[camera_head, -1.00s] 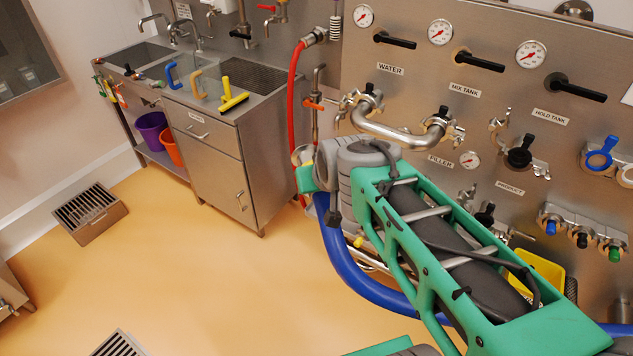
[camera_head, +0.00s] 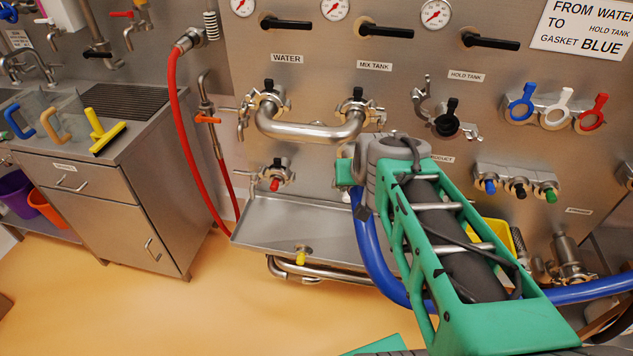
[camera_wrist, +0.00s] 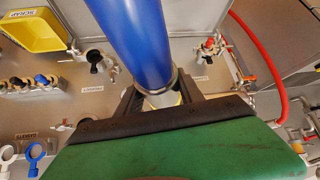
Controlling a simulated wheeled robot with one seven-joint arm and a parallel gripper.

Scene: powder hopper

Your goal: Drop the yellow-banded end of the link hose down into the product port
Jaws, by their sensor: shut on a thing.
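My gripper (camera_wrist: 161,99) is shut on the metal end of the blue link hose (camera_wrist: 135,35) in the wrist view. A sliver of yellow shows at that end between the fingers; most of the band is hidden. In the head view the hose (camera_head: 371,250) hangs from behind my wrist, bends low and runs right behind my arm. The product port (camera_wrist: 95,58), with a black part on it, is apart from the held end in the wrist view. In the head view my arm hides this port, and only part of its label (camera_head: 441,159) shows.
A steel drip tray (camera_head: 290,225) with a yellow knob lies below the panel. Another port with a red part (camera_head: 272,180) is at left, and a red hose (camera_head: 185,130) hangs beyond it. A yellow bin (camera_wrist: 32,32) is near the panel. Floor at lower left is clear.

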